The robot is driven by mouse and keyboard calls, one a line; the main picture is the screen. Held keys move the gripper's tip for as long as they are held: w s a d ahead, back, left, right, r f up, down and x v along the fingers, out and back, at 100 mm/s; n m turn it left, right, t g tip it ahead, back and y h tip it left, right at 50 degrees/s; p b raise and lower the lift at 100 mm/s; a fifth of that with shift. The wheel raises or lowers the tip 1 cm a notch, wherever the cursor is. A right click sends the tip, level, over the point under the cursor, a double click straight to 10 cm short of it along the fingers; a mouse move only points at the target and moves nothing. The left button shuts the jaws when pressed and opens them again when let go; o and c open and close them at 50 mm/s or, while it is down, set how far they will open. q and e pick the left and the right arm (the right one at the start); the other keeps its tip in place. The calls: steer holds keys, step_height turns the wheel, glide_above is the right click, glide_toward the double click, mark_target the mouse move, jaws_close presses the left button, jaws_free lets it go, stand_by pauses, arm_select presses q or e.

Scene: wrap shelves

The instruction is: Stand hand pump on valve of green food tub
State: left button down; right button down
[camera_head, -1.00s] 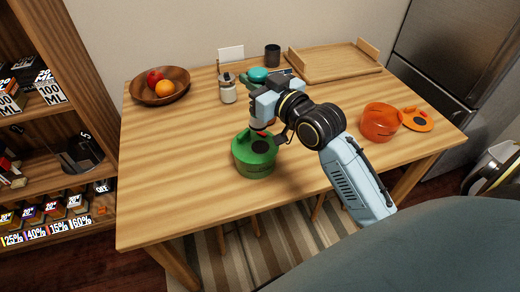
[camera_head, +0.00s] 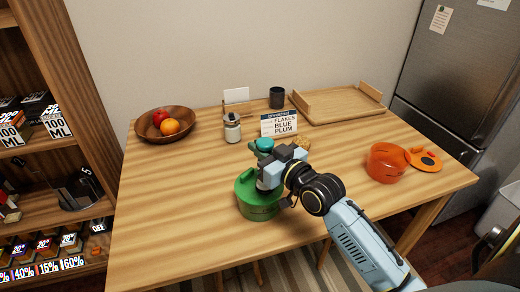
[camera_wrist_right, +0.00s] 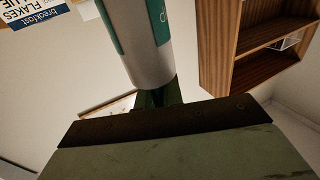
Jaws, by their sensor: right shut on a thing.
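The green food tub (camera_head: 260,208) stands near the middle of the table's front part, with its lid on top. My right gripper (camera_head: 272,172) is directly above the tub's lid and shut on the hand pump. The pump's teal top (camera_head: 264,145) shows behind and above the gripper. In the right wrist view the pump (camera_wrist_right: 145,45) is a pale cylinder with a teal band, close to the camera. The pump's lower end is low over the lid. The gripper hides the valve, so I cannot tell whether pump and valve touch. My left gripper is not in view.
An orange tub (camera_head: 387,165) and a flat orange piece (camera_head: 426,161) lie at the right. Behind stand a printed sign (camera_head: 279,124), a jar (camera_head: 232,129), a dark cup (camera_head: 277,98), a wooden tray (camera_head: 340,106) and a fruit bowl (camera_head: 151,135). The left tabletop is clear.

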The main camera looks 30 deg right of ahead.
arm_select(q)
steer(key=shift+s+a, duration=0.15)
arm_select(e)
steer(key=c, duration=1.5)
jaws_free()
steer(key=shift+f, duration=0.1)
steer(key=shift+c, duration=0.2)
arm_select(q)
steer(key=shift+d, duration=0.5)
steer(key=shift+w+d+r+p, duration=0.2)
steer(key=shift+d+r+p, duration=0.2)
arm_select(e)
steer(key=s+d, duration=0.1)
steer(key=s, duration=1)
steer(key=shift+s+d, duration=0.4)
